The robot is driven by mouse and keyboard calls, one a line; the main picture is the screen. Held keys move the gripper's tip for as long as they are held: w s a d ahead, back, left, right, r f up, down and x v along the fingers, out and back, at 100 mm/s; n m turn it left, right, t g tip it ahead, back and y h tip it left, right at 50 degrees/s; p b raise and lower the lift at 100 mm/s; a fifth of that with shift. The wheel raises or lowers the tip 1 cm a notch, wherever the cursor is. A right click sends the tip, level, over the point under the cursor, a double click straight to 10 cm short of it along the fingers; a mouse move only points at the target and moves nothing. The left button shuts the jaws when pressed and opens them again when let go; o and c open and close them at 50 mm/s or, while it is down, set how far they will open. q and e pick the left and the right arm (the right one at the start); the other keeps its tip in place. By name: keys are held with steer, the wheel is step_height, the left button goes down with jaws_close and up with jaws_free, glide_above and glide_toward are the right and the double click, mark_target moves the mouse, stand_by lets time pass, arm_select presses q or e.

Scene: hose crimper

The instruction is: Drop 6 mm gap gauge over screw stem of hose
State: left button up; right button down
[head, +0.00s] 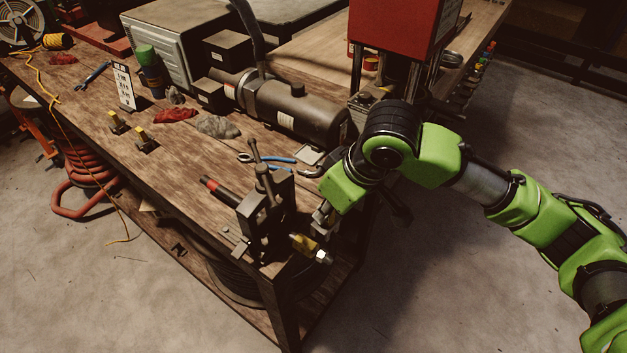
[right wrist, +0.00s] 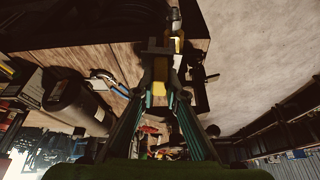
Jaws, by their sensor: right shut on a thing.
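The hose (head: 222,192), dark with a red band, is held in the bench vise (head: 262,205) at the table's near corner. Its yellow ferrule (head: 303,243) and silver hex screw end (head: 323,257) stick out to the right. My right gripper (head: 323,213) is just above and behind the ferrule. In the right wrist view the right gripper (right wrist: 160,97) is shut on the gap gauge (right wrist: 160,75), which has a yellow grip and a grey forked end. The gauge seems apart from the stem, but the exact gap is hard to tell. My left gripper is out of view.
Two similar yellow-topped gauges (head: 117,122) (head: 145,138) stand on the workbench (head: 190,165) with a white chart (head: 123,87). Blue-handled pliers (head: 268,159) lie behind the vise. A dark motor cylinder (head: 295,110) and the red-topped press (head: 395,25) stand farther back. The floor at right is open.

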mark_target(312, 223)
steer(key=a, duration=0.1)
steer(key=a+r+n, duration=0.1)
steer(key=a, duration=0.1)
steer(key=shift+s+r+p, duration=0.2)
steer(key=shift+s+p, duration=0.05)
steer(key=shift+p, duration=0.1)
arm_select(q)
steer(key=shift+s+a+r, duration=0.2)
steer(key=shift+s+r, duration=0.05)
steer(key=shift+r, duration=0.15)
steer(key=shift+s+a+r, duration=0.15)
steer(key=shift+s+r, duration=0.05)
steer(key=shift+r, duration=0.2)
arm_select(e)
steer(key=shift+a+n, duration=0.1)
steer(key=shift+n, duration=0.2)
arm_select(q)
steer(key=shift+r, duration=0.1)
